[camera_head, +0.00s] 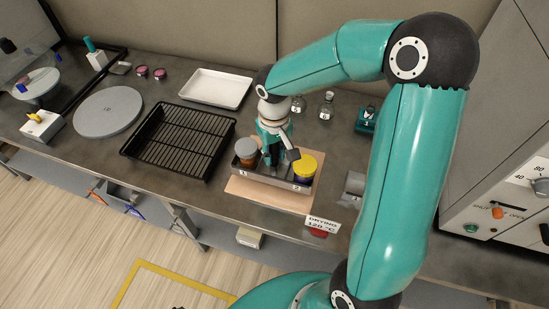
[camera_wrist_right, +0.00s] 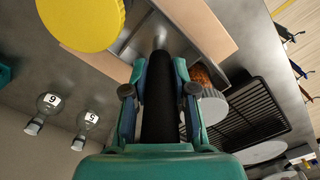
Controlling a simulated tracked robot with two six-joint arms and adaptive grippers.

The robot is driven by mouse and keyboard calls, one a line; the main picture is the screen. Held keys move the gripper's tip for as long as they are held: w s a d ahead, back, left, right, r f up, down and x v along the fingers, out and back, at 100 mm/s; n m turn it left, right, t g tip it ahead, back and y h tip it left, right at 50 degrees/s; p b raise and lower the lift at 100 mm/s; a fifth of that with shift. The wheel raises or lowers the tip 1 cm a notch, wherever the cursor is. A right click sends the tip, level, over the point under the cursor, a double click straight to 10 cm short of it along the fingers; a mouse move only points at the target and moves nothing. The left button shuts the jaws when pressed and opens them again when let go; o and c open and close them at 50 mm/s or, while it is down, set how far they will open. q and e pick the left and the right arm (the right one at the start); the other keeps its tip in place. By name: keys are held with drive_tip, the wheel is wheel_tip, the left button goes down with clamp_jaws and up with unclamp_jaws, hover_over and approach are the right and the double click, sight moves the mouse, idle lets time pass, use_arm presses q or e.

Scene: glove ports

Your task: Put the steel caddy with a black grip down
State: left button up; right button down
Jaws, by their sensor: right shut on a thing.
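The steel caddy (camera_head: 268,180) is at the middle of the bench, over a tan mat (camera_head: 245,193). It carries a grey-lidded jar (camera_head: 246,148) with brown contents on the left and a yellow-lidded jar (camera_head: 305,166) on the right. My right gripper (camera_head: 274,140) is above the caddy's middle, shut on its black grip; in the right wrist view the grip (camera_wrist_right: 160,95) is between the two fingers. The caddy looks level; I cannot tell whether its base touches the mat. My left gripper is not in view.
A black rack tray (camera_head: 180,140) stands left of the mat, with a white tray (camera_head: 216,88) behind. A grey disc (camera_head: 108,112) lies farther left. Small flasks (camera_head: 327,105) stand behind on the right. A drying sign (camera_head: 322,224) is at the front edge.

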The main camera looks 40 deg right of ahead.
sight(274, 160)
drive_tip(key=shift+f, duration=1.4)
drive_tip(key=shift+f, duration=0.15)
drive_tip(key=c, duration=0.9)
unclamp_jaws()
drive_tip(key=shift+c, duration=0.2)
